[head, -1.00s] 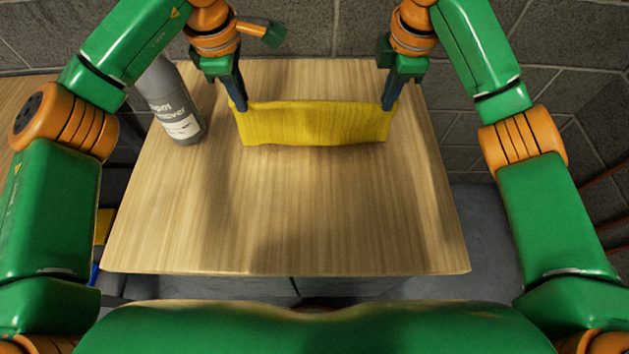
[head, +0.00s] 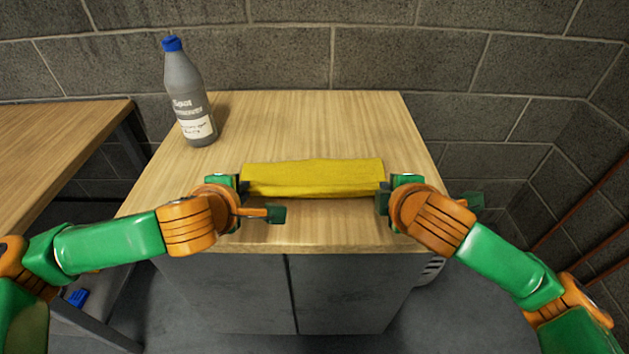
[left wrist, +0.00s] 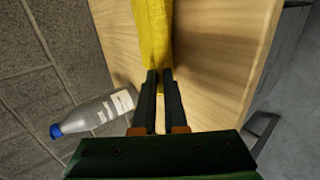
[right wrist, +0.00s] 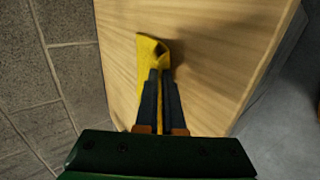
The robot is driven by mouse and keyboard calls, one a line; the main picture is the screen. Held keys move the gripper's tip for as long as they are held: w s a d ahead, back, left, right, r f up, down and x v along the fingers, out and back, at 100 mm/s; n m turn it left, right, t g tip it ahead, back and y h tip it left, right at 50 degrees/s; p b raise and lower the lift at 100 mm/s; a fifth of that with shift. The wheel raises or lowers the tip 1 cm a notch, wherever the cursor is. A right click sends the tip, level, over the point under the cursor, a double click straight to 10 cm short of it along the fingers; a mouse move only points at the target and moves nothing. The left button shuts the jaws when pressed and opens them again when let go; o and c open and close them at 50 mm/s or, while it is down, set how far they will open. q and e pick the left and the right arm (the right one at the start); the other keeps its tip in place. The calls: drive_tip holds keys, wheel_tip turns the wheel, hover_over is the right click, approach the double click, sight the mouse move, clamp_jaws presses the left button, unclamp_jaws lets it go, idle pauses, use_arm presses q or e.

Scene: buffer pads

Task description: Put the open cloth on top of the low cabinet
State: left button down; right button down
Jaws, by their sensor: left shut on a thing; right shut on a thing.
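The yellow cloth (head: 313,177) is stretched between my two grippers over the wooden top of the low cabinet (head: 310,120). It looks like a wide strip with a crease along it. My left gripper (head: 242,186) is shut on its left end, and the cloth shows between the fingers in the left wrist view (left wrist: 153,35). My right gripper (head: 384,194) is shut on its right end, also visible in the right wrist view (right wrist: 151,55). I cannot tell whether the lower edge touches the top. The fingertips are partly hidden in the head view.
A grey bottle with a blue cap (head: 190,95) stands at the back left of the cabinet top. A wooden table (head: 60,140) is to the left. A block wall (head: 380,60) rises behind. The cabinet top behind the cloth is clear.

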use_arm(q)
drive_tip(key=shift+f, duration=0.45)
use_arm(e)
drive_tip(key=shift+f, duration=0.45)
use_arm(q)
drive_tip(key=shift+w+f, duration=0.15)
drive_tip(key=shift+w, duration=0.15)
use_arm(e)
drive_tip(key=shift+w+f, duration=0.15)
drive_tip(key=shift+w, duration=0.1)
use_arm(q)
drive_tip(key=c, duration=0.8)
unclamp_jaws()
drive_tip(key=shift+s+t, duration=0.1)
drive_tip(key=shift+t, duration=0.2)
drive_tip(key=shift+c, duration=0.2)
use_arm(e)
drive_tip(key=c, duration=0.9)
unclamp_jaws()
drive_tip(key=shift+s+t, duration=0.1)
drive_tip(key=shift+t, duration=0.2)
use_arm(q)
drive_tip(key=shift+o, duration=0.6)
use_arm(e)
drive_tip(key=shift+o, duration=0.9)
